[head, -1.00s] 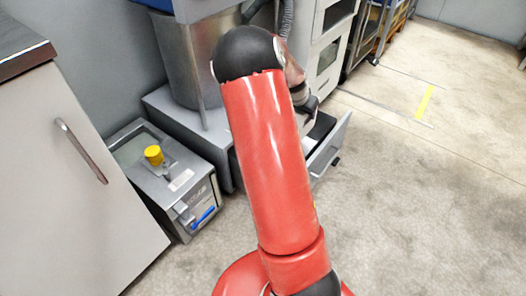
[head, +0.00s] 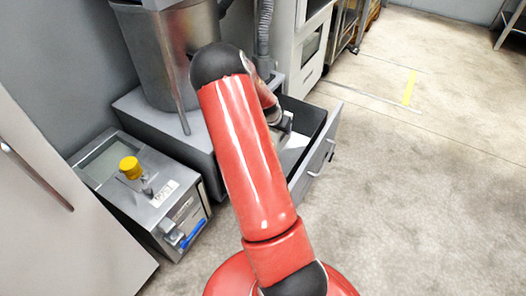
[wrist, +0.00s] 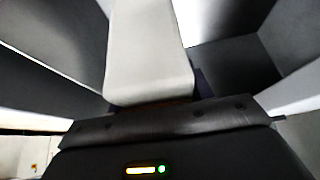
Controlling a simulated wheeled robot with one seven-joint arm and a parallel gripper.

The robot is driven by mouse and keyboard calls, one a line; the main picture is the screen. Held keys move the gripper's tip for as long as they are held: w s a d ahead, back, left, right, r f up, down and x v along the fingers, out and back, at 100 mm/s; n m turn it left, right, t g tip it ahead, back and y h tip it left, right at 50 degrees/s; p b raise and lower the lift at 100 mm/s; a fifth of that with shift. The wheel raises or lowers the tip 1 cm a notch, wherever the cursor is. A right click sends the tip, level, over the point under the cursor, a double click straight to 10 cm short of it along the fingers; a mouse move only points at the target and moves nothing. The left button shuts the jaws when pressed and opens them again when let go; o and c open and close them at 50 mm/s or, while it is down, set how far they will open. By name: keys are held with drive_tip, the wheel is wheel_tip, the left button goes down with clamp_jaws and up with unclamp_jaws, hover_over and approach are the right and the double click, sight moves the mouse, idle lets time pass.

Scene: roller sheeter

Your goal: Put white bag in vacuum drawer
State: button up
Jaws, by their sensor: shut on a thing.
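The white bag (wrist: 148,50) shows in the wrist view as a pale, smooth strip running up from my gripper. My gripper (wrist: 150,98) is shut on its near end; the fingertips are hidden. In the head view my gripper (head: 284,124) is down at the open drawer, partly hidden behind my red arm. A pale patch that looks like the bag (head: 293,143) shows below it, within the drawer outline. The vacuum drawer (head: 322,150) is pulled out, with dark inner walls and a grey front. I cannot tell whether the bag touches the drawer floor.
A steel cylinder (head: 165,50) stands on the grey housing behind the drawer. A small metal box machine (head: 150,205) with a yellow knob (head: 130,168) is at the left, beside a white cabinet (head: 45,220). The floor (head: 420,190) at the right is clear.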

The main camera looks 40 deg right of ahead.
wheel_tip(320, 180, down, 11)
drive_tip(key=shift+r+b, duration=0.15)
drive_tip(key=shift+b, duration=0.4)
drive_tip(key=w, duration=0.1)
drive_tip(key=w+a, duration=0.1)
drive_tip(key=w+f, duration=0.1)
drive_tip(key=shift+w+a+f, duration=0.1)
drive_tip(key=shift+w+a, duration=0.2)
drive_tip(key=shift+w, duration=0.05)
drive_tip(key=shift+f, duration=0.15)
drive_tip(key=o, duration=1.1)
